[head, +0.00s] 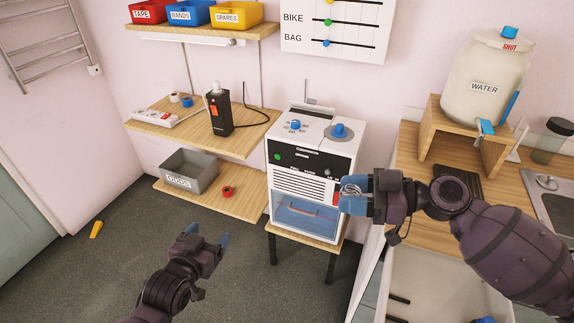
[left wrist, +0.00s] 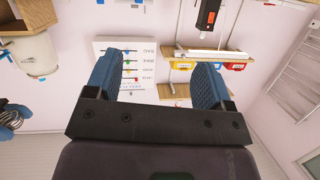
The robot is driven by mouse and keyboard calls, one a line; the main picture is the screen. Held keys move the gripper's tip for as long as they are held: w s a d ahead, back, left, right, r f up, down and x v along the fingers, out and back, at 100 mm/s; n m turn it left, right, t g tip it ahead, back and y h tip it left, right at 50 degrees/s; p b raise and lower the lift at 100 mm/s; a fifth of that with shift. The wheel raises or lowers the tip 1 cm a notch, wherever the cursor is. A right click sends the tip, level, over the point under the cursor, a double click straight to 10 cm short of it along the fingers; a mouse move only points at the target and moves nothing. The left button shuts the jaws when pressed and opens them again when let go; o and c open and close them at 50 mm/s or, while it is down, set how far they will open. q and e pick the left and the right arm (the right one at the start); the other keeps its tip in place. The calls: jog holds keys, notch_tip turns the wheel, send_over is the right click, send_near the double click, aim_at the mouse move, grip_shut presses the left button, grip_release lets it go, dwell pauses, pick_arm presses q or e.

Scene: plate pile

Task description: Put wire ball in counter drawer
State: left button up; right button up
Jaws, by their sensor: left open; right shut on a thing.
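The wire ball (head: 350,188), a small tangle of silvery wire, is in my right gripper (head: 345,198), which is shut on it in front of the white appliance's right side. The blue fingers partly hide it. The counter drawer (head: 432,268) appears as an open, pale-walled space under the wooden counter at the lower right, below my right forearm. The ball is apart from it, up and to the left. My left gripper (head: 207,242) is open and empty over the floor; its spread blue fingers also show in the left wrist view (left wrist: 165,88).
A white appliance (head: 315,170) stands on a low stand at centre. Shelves on the left hold a grey bin (head: 188,172), a red roll (head: 228,191) and a black device (head: 218,110). The floor at left is mostly clear.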

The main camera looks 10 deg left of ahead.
pick_arm(q)
jog(key=w+d+r+g+h, duration=0.2)
jog(key=w+d+r+h, duration=0.2)
jog(key=w+d+r, duration=0.4)
jog(key=w+d+r+g+h, duration=0.1)
jog(key=w+d+r+h, duration=0.4)
jog(key=r, duration=0.6)
jog(key=g+h, duration=0.4)
jog(key=g, duration=0.9)
send_near(344, 192)
jog(key=w+a, duration=0.1)
jog(key=shift+n+y, duration=0.3)
jog(key=shift+n, duration=0.1)
jog(key=x, duration=1.1)
jog(key=shift+d, duration=0.2)
